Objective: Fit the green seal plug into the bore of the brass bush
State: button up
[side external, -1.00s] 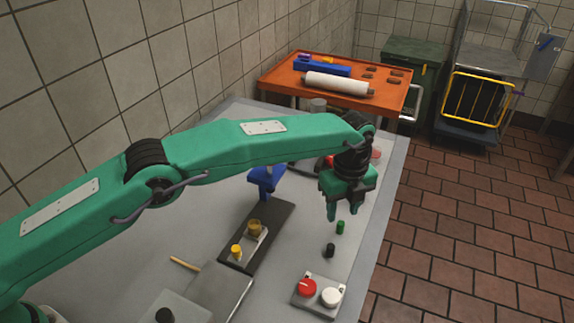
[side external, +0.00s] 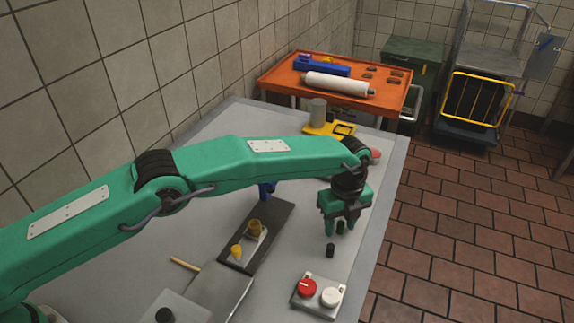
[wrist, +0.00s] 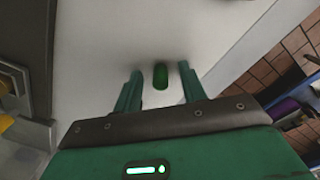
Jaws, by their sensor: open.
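The green seal plug (side external: 340,226) is a small cylinder standing on the grey table, and it also shows in the wrist view (wrist: 160,76). My gripper (side external: 341,230) is low over it, fingers pointing down. In the wrist view my gripper (wrist: 160,70) is open, with one finger on each side of the plug and a visible gap on both sides. The brass bush (side external: 255,228) sits in a light holder on a dark board, left of my gripper in the side view. Its bore is too small to make out.
A plate with a red knob (side external: 307,288) and a white knob (side external: 330,297) lies nearer. A yellow piece (side external: 237,251) is beside the bush. Clear table lies between plug and dark board (side external: 272,245).

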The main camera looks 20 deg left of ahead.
aim_at(342, 224)
grip_shut()
jog(key=shift+r, duration=0.15)
jog(key=shift+r, duration=1.8)
jog(key=shift+s+d+r, duration=0.15)
jog(key=shift+r, duration=0.1)
jog(key=s+d+r, duration=0.4)
jog(key=s+r, duration=0.2)
jog(key=s, duration=0.4)
jog(key=shift+s+r, duration=0.25)
jog(key=shift+r, duration=0.05)
